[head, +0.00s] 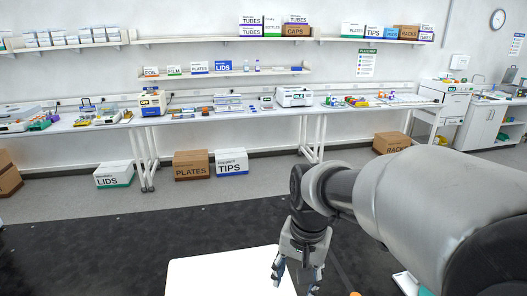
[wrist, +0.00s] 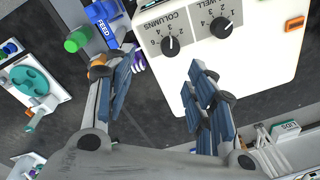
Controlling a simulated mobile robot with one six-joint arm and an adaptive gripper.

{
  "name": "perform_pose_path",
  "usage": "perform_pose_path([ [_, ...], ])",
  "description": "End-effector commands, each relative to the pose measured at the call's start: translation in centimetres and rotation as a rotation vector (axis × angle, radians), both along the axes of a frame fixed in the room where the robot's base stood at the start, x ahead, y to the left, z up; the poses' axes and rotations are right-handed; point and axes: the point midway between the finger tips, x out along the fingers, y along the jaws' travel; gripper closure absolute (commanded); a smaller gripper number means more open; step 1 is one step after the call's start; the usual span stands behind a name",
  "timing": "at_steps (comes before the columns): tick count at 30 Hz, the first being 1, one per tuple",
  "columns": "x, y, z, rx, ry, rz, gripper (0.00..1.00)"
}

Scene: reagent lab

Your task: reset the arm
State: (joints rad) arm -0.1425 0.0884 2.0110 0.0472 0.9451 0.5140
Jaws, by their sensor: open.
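My gripper (head: 296,277) is low at the bottom middle-right of the head view, its fingers pointing down beside a white surface (head: 215,275). In the wrist view my gripper (wrist: 162,85) has its two fingers spread apart, with nothing between them but dark floor and part of a white machine. My arm reaches in from the right of the head view, bent downward at the wrist.
The wrist view shows the white machine (wrist: 262,60) with two dials and an orange switch, a blue FEED part (wrist: 103,22), a green cap (wrist: 77,40) and a teal rotor device (wrist: 35,80). A long bench (head: 225,113) lines the far wall; dark floor lies between.

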Motion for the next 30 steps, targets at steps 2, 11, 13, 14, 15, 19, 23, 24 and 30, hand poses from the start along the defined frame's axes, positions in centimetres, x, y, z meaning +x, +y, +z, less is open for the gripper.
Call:
perform_pose_path([
  [2,-2.5,-1.3,-0.4,-0.007,-0.052,0.046,0.49],
  [11,-12.1,-5.0,-3.0,-0.075,-0.223,0.244,0.49],
  [13,-14.0,-5.6,-4.1,-0.096,-0.256,0.284,0.49],
  [14,-14.6,-5.8,-4.6,-0.104,-0.268,0.300,0.49],
  [15,-15.4,-6.0,-5.1,-0.115,-0.282,0.317,0.49],
  [19,-17.2,-6.5,-6.4,-0.140,-0.313,0.358,0.49],
  [23,-17.8,-6.6,-6.8,-0.151,-0.323,0.374,0.49],
  [24,-17.8,-6.6,-6.8,-0.151,-0.324,0.376,0.49],
  [30,-17.8,-6.6,-6.7,-0.151,-0.323,0.376,0.49],
])
